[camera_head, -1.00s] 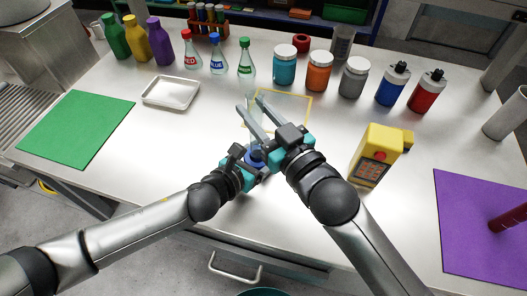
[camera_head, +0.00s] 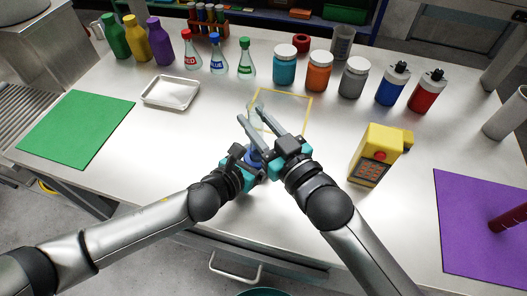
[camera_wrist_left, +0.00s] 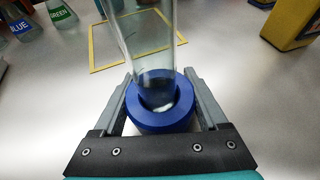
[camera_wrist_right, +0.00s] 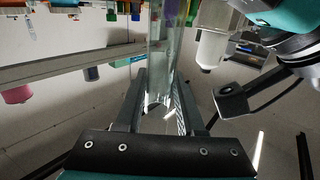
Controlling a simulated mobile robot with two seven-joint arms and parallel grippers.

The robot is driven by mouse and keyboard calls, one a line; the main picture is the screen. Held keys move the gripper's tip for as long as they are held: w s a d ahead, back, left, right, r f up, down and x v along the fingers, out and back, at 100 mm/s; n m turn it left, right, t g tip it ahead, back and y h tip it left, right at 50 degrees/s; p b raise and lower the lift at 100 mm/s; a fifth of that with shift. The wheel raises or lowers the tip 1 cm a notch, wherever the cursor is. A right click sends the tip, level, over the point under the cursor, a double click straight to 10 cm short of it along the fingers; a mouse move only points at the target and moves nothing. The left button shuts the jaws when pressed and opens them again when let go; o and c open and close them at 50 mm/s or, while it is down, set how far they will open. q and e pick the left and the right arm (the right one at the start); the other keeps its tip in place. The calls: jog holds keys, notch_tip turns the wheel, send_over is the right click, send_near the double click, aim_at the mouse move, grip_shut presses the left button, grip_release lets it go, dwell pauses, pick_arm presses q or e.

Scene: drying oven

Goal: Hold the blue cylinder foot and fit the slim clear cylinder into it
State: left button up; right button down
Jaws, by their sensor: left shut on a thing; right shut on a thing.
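The blue cylinder foot (camera_wrist_left: 162,122) is a thick ring between the fingers of my left gripper (camera_wrist_left: 158,78), which is shut on it. In the head view the foot (camera_head: 254,157) is partly hidden by the grippers. The slim clear cylinder (camera_wrist_left: 147,40) stands above it in the left wrist view, with its lower end at the foot's opening; how deep it sits I cannot tell. My right gripper (camera_head: 254,116) is shut on the clear cylinder, which also shows between its fingers in the right wrist view (camera_wrist_right: 160,50).
A yellow square outline (camera_head: 308,115) lies on the table just behind the grippers. A yellow device (camera_head: 376,155) stands to the right, a metal tray (camera_head: 171,92) to the left. Bottles and jars line the back. Green (camera_head: 75,130) and purple mats (camera_head: 475,225) lie at the sides.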

aim_at(256, 102)
jog(key=shift+f, duration=0.95)
jog(key=shift+c, duration=2.2)
grip_release()
jog(key=shift+r, duration=3.5)
pick_arm(q)
jog(key=o, duration=1.2)
